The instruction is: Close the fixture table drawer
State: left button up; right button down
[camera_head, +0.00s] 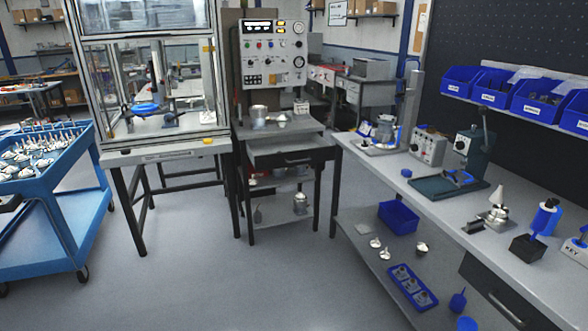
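The fixture table (246,131) stands in the middle of the view, under a grey control panel. Its drawer (268,163) sticks out toward me below the tabletop, so it stands open. The dark drawer front carries a bar handle (298,161). A grey surface shows behind the front, and I see nothing lying on it. Neither of my grippers is in view.
A blue cart (60,225) with several parts stands at the left, beside a glazed test enclosure (150,155). A long workbench (440,215) with tools and a lower shelf runs along the right. The grey floor (230,285) in front of the drawer is clear.

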aim_at(288, 148)
jog(key=i+l, duration=0.15)
jog(key=i, duration=0.3)
jog(key=i+l+u, duration=0.1)
jog(key=i, duration=0.4)
jog(key=l, duration=0.1)
